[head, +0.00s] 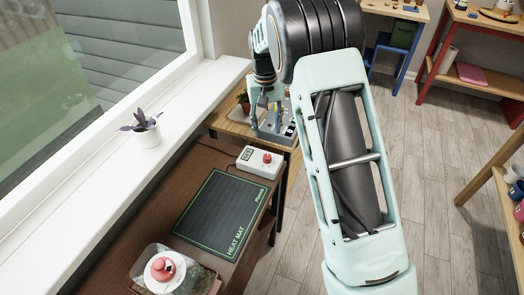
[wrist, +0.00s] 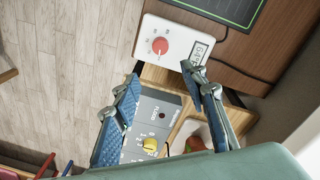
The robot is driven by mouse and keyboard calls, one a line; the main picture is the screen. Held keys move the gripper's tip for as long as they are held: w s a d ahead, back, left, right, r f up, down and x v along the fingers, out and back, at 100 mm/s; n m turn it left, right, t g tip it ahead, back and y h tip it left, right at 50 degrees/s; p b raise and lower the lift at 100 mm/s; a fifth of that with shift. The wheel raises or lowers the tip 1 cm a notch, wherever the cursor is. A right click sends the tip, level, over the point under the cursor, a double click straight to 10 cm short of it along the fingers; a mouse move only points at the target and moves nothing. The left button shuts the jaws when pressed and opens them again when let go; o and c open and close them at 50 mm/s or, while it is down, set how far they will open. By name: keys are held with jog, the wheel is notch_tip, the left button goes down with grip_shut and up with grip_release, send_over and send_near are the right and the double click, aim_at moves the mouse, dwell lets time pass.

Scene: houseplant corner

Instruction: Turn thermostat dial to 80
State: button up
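The thermostat is a white box (wrist: 174,42) with a red round dial (wrist: 160,45) and a small display (wrist: 199,50), which seems to read 64, though it is small and tilted. In the head view the thermostat (head: 260,169) sits at the far right corner of the brown table, beside the heat mat. My gripper (wrist: 160,72) is open and empty, its two blue-padded fingers spread apart. The fingertips appear short of the dial, and nothing is between them and it. In the head view my gripper (head: 266,126) is beyond the thermostat, over the grey box.
The black heat mat (head: 220,210) lies on the brown table. A potted plant (head: 146,136) stands on the windowsill.

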aim_at(267, 156)
jog(key=f, duration=1.1)
jog(key=shift+s+d+f, duration=0.1)
jog(key=shift+s+f, duration=0.2)
jog(key=shift+f, duration=0.1)
grip_shut()
